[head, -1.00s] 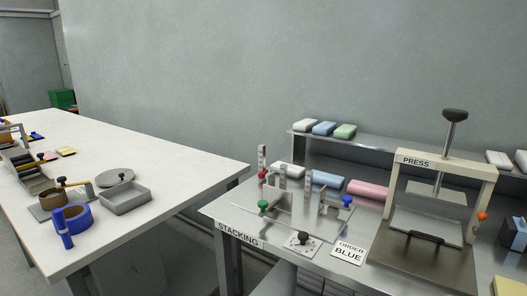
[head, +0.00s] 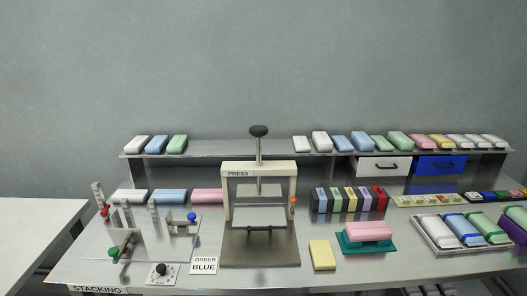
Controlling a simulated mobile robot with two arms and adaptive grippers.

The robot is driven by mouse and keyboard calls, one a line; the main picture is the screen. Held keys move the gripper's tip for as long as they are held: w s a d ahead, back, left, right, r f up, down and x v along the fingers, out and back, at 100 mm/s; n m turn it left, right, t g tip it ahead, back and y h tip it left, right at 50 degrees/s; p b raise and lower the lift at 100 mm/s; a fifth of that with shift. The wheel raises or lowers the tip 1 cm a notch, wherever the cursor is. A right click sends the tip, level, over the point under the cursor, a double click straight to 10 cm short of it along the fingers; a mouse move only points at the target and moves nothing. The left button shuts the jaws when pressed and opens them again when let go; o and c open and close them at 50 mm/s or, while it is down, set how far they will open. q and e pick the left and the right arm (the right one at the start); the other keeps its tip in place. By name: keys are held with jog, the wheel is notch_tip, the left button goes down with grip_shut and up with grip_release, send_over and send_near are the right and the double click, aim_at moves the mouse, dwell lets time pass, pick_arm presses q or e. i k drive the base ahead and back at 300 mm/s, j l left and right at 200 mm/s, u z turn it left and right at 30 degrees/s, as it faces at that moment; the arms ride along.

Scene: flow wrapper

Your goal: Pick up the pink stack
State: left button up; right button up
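Several pink pieces are in view, and I cannot tell which one the task means. A long pink stack (head: 208,196) lies at the back of the bench, left of the press, beside a blue stack (head: 169,196) and a white stack (head: 131,196). Another pink stack (head: 369,231) sits on a green holder (head: 351,246) at the front, right of the press. A smaller pink block (head: 417,142) is on the raised shelf. Neither of my grippers is in view.
The press (head: 259,171) stands mid-bench. A stacking fixture with upright posts (head: 127,212) is at left, near an "ORDER BLUE" card (head: 204,264). A yellow block (head: 322,255) lies front centre. A metal tray (head: 463,250) of wrapped stacks is at right.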

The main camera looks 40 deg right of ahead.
aim_at(367, 232)
jog(key=z, duration=1.9)
jog(key=l+u, duration=0.15)
jog(key=u, duration=0.25)
jog(key=l+u, duration=0.2)
jog(key=u, duration=0.2)
jog(key=l+u, duration=0.2)
jog(key=u, duration=0.15)
jog(key=l+u, duration=0.15)
jog(key=u, duration=0.25)
